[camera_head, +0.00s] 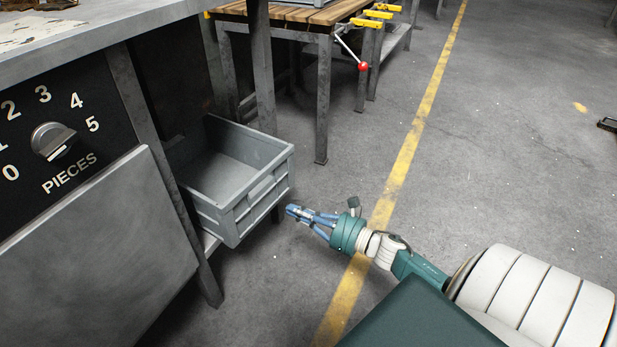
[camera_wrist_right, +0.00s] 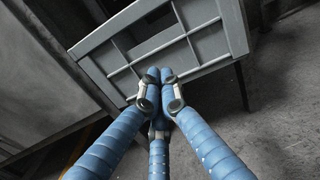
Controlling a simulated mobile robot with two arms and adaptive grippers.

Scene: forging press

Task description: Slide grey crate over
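The grey crate (camera_head: 262,190) is an open-topped, empty-looking box on a low shelf under the bench, its near end jutting out past the shelf edge. My right gripper (camera_head: 292,211) is just to the right of the crate's near end and points at it. In the right wrist view the crate's ribbed end wall (camera_wrist_right: 185,50) with its handle slot fills the upper middle. The blue fingertips (camera_wrist_right: 160,75) are close together with nothing visible between them, in front of the wall's lower edge; I cannot tell whether they touch it. My left gripper is not in view.
A bench (camera_head: 110,35) with a control panel and a "PIECES" knob (camera_head: 53,140) stands at the left. A bench leg (camera_head: 160,190) stands beside the crate. A wooden-topped table (camera_head: 305,12) is behind.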

